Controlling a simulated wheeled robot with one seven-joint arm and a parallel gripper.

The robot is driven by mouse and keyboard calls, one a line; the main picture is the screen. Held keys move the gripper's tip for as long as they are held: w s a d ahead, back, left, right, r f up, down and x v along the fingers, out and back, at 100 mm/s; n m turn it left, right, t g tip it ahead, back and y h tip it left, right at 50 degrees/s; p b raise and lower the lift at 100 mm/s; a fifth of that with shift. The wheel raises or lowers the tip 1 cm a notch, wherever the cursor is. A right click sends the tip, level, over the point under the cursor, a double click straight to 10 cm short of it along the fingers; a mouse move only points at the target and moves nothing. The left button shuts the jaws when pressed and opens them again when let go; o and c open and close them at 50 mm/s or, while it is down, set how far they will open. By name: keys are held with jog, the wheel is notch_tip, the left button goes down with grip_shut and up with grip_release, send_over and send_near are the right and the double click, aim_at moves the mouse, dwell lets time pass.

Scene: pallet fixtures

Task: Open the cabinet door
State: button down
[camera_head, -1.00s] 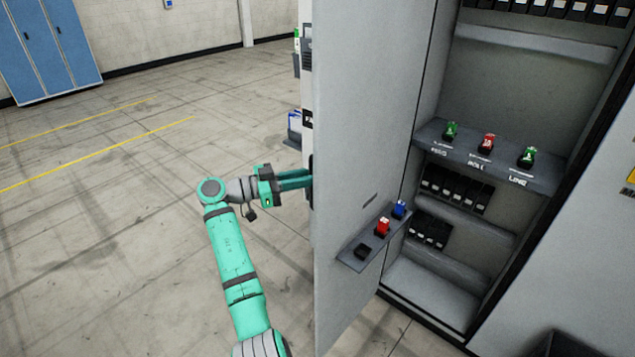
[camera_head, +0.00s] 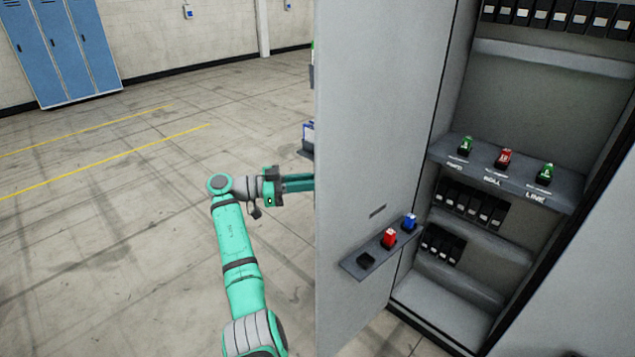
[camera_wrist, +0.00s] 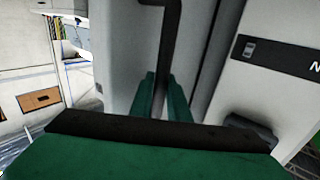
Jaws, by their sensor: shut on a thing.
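The grey cabinet door (camera_head: 372,120) stands wide open in the head view, with its inner face toward the camera. The cabinet (camera_head: 545,85) behind it is open to the right. My gripper (camera_head: 312,182) reaches to the door's free left edge, and its fingertips are hidden behind the door. In the wrist view its green fingers (camera_wrist: 163,98) are shut on a black bar handle (camera_wrist: 168,45) on the door's outer face.
A small shelf (camera_head: 350,267) with a red and a blue switch juts from the door's inner face. Inside the cabinet, another shelf (camera_head: 475,172) carries green and red switches. Blue lockers (camera_head: 65,50) stand far left. The floor left of my arm is clear.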

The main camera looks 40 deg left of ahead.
jog(key=shift+w+d+f, duration=0.15)
jog(key=shift+w+d, duration=0.05)
jog(key=c, duration=1.7)
grip_release()
jog(key=shift+s+a, duration=0.2)
jog(key=v, duration=1)
jog(key=shift+s+a, duration=0.2)
